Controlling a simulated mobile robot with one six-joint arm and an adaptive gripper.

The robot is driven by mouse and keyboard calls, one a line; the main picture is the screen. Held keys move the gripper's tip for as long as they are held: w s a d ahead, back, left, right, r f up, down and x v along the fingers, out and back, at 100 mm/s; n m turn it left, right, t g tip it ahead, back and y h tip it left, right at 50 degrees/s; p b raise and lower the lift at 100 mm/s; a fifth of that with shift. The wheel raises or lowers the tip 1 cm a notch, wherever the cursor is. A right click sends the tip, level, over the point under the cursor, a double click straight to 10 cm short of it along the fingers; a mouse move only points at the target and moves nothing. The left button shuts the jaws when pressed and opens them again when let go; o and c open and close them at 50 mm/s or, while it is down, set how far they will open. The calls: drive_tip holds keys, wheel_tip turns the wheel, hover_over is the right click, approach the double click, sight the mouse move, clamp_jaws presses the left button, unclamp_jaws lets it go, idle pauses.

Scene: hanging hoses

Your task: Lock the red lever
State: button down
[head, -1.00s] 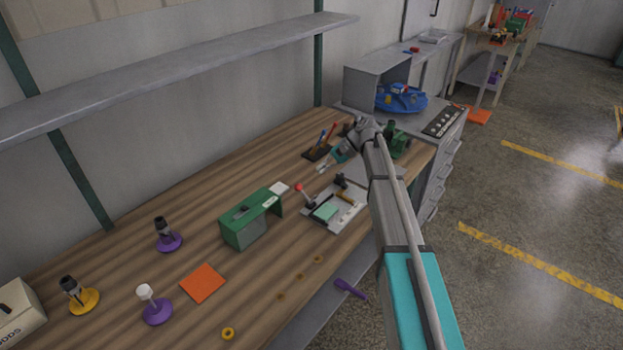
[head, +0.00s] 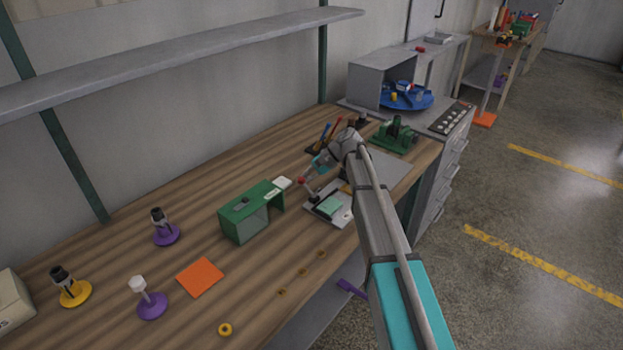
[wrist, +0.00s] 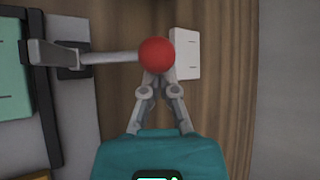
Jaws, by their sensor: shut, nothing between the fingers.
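The red lever is a grey rod with a red ball knob (wrist: 157,54), and it also shows in the head view (head: 301,181). In the wrist view its rod runs left from the knob to a dark pivot block on the grey fixture plate (wrist: 80,110). My gripper (wrist: 158,78) is shut and empty, with its fingertips right at the near side of the knob, partly hidden by it. I cannot tell whether they touch. In the head view my gripper (head: 308,176) is just beside the knob, above the fixture.
A tool holder with pens (head: 325,138) and a green machine (head: 394,136) stand behind. The bench front left of the fixture has an orange mat (head: 200,277).

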drive_tip(key=shift+s+a+f, duration=0.1)
drive_tip(key=shift+a+f, duration=0.1)
